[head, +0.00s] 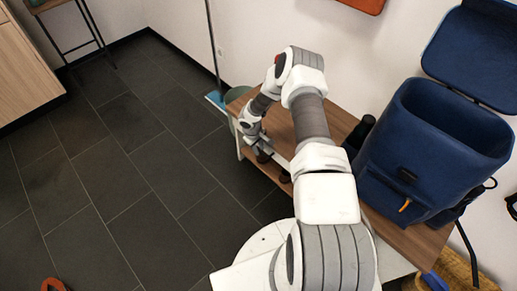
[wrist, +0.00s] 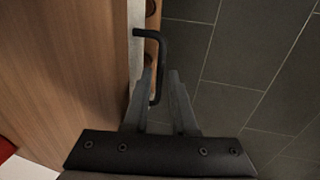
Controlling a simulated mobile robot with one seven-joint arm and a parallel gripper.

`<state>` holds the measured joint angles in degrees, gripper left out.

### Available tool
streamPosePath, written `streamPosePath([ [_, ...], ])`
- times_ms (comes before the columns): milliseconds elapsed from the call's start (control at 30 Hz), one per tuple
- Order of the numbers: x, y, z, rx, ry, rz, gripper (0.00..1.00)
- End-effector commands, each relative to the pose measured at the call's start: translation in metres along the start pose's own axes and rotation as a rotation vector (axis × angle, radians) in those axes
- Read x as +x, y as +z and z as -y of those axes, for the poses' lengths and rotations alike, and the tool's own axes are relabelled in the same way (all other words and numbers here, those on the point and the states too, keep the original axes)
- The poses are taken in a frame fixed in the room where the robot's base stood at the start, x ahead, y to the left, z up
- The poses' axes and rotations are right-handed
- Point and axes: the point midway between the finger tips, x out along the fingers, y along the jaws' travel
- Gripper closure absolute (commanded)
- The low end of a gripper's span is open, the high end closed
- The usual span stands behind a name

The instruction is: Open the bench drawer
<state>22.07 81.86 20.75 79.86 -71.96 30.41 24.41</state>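The bench (head: 336,118) has a brown wooden top and stands against the wall in the head view. Its top also fills the left of the wrist view (wrist: 60,75). A black bar handle (wrist: 165,45) stands out from the bench's front side, next to a pale strip below the top edge. My gripper (wrist: 161,72) is open, with a finger on each side of the handle bar. The bar lies closer to the left finger; I cannot tell whether they touch. In the head view my arm hides most of the drawer front, and I cannot tell how far the drawer is out.
A blue backpack (head: 424,140) stands on the right part of the bench. A small black object (head: 361,130) is beside it. A wicker basket (head: 455,272) is at the lower right. A thin pole (head: 213,45) stands by the wall. The dark tiled floor (head: 110,170) left of the bench is clear.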

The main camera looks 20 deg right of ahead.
Motion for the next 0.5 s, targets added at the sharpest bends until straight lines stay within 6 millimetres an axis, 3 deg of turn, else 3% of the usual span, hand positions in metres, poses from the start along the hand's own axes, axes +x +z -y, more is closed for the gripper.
streamPosePath([
  [100, -0.0002, 0.0001, 0.0000, 0.000, 0.000, 0.000, 0.75],
  [233, -0.0003, 0.0001, 0.0001, 0.000, 0.000, 0.000, 0.99],
  [500, -0.0004, 0.0002, 0.0000, 0.000, 0.000, 0.001, 1.00],
])
